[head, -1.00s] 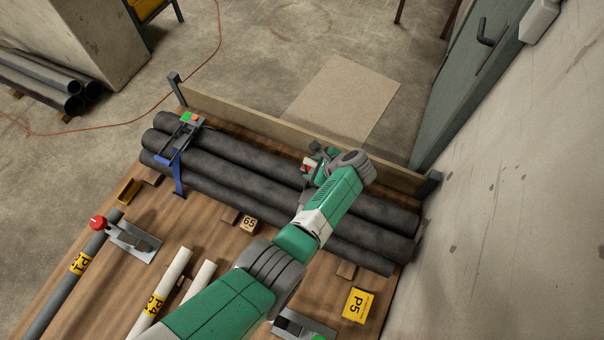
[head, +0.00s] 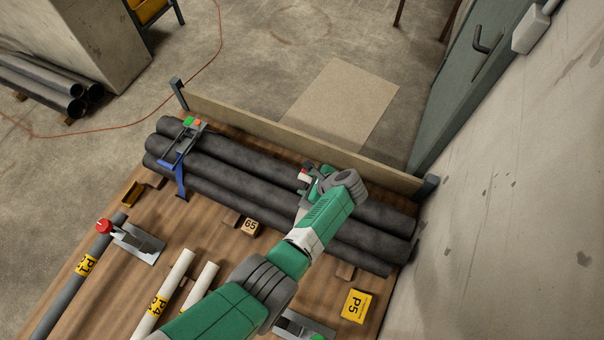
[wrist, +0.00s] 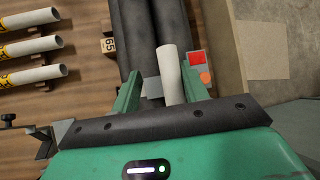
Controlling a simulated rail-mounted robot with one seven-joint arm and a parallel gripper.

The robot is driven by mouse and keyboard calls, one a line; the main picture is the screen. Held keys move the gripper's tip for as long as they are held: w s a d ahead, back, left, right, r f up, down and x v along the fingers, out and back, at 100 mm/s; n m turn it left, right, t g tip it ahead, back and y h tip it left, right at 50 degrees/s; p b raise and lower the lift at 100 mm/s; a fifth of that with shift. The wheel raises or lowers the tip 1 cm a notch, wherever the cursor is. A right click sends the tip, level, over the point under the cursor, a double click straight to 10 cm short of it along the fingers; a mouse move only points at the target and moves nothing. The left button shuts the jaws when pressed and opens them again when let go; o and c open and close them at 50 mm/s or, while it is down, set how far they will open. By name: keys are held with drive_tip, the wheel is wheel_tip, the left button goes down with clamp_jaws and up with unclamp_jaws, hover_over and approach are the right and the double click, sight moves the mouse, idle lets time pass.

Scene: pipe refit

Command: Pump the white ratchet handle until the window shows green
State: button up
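The white ratchet handle (wrist: 171,72) stands up between the green fingers of my gripper (wrist: 160,70) in the wrist view. The fingers are apart, with a clear gap on the left of the handle; the handle is nearer the right finger, and I cannot tell whether they touch. The window (wrist: 196,62) beside the handle shows red, with an orange round part just below it.
Several dark pipes (head: 240,162) lie bundled on the wooden deck. A second ratchet (head: 186,138) with a blue strap and a green-and-red top sits at their left end. A board (head: 260,124) runs behind them. A wall (head: 500,230) closes the right side. Labelled pipes lie in front.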

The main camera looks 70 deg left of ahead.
drive_tip(key=shift+s+d+f+p, duration=0.6)
drive_tip(key=shift+s+d, duration=0.25)
drive_tip(key=shift+d, duration=0.1)
drive_tip(key=shift+s+d+f, duration=0.9)
drive_tip(key=shift+f, duration=0.1)
drive_tip(key=shift+w+a+r, duration=0.85)
drive_tip(key=shift+a+r, duration=0.05)
drive_tip(key=shift+r, duration=0.1)
